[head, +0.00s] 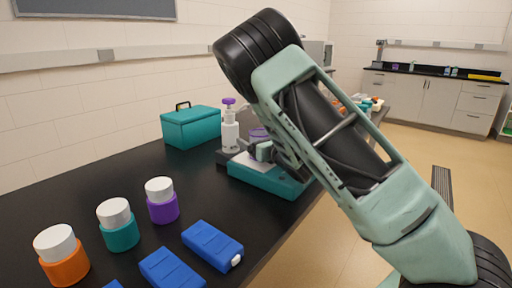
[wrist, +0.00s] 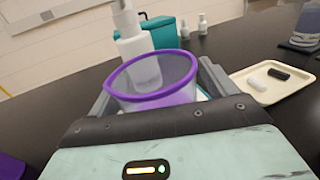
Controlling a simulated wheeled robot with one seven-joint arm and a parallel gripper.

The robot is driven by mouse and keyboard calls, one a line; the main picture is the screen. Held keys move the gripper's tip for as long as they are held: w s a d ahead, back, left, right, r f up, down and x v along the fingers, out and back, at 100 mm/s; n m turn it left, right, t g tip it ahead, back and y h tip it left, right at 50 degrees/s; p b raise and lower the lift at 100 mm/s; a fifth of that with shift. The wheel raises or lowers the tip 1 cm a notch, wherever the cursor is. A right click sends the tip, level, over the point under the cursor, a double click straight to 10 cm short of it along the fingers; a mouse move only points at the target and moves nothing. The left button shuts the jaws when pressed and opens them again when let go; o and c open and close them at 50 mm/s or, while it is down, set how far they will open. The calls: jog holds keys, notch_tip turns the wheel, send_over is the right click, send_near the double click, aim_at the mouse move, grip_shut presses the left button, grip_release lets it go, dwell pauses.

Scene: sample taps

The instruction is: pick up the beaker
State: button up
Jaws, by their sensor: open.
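The beaker (wrist: 158,84) is clear with a purple rim and stands between the fingers of my gripper (wrist: 156,76) in the wrist view. The fingers are open, one on its left and one on its right. I cannot tell whether they touch it. Its lower part is hidden by my gripper's body. In the head view, a small purple part of the beaker (head: 258,133) shows behind my gripper (head: 262,152). My arm hides the rest there.
A white bottle with a purple cap (head: 230,132) stands close behind the beaker. A teal case (head: 190,128) is further back. Orange (head: 64,265), teal (head: 120,234) and purple (head: 162,208) jars and blue blocks (head: 212,245) are nearer. A cream tray (wrist: 290,94) lies right.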

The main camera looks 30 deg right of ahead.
jog(key=c, duration=1.1)
jog(key=shift+r, duration=0.15)
